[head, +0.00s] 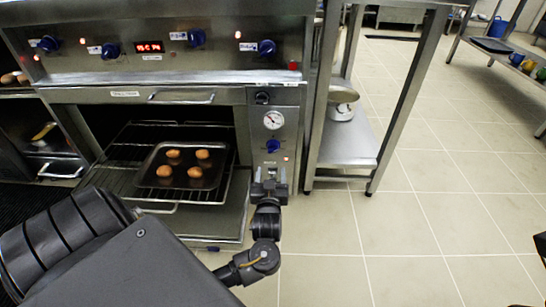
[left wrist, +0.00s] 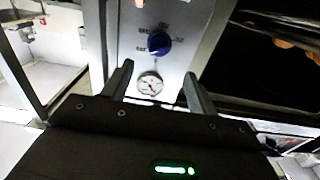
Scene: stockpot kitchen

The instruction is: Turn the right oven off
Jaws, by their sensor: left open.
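The oven (head: 120,95) has a control panel on its right side with a blue knob (head: 273,146), a round dial gauge (head: 274,119) above it and a black knob (head: 262,97) higher up. My left gripper (head: 270,186) is just below the blue knob in the head view. In the left wrist view the open gripper (left wrist: 160,74) has its fingers apart, with the gauge (left wrist: 150,85) between them and the blue knob (left wrist: 159,43) just past the tips. Nothing is held, and I see no contact with the knob.
The oven front is open, with a dark tray (head: 157,184) of several brown buns on a rack. More blue knobs (head: 267,48) line the upper panel. A steel table (head: 345,145) stands close on the right. The tiled floor (head: 440,230) beyond it is clear.

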